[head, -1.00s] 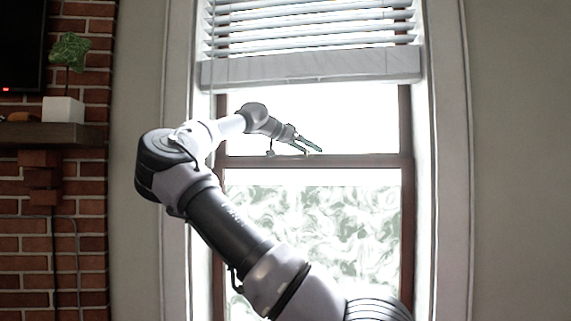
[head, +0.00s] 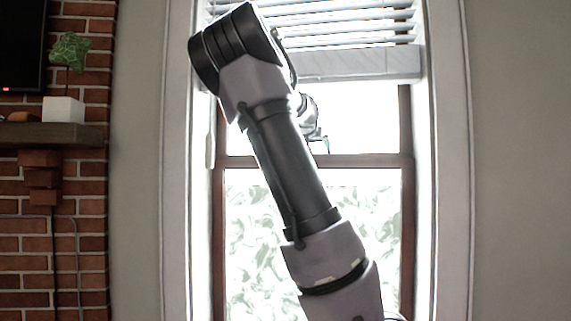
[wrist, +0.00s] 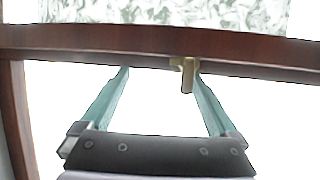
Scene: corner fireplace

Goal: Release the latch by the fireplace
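The latch (wrist: 187,72) is a small brass-coloured piece on the brown window rail (wrist: 90,45) in the wrist view, with a short tab pointing down in the picture. My gripper (wrist: 160,74) is open, its two teal fingers spread and their tips close to the rail. The latch shows between the fingers, just beside the right fingertip; I cannot tell whether they touch. Nothing is held. In the head view my arm covers most of the gripper, and I cannot make out the latch there.
The window's white blind (head: 350,65) hangs above the rail (head: 375,161). At the left, a brick fireplace wall (head: 85,195) carries a mantel shelf (head: 80,134) with a potted plant (head: 64,108). The grey wall at the right is clear.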

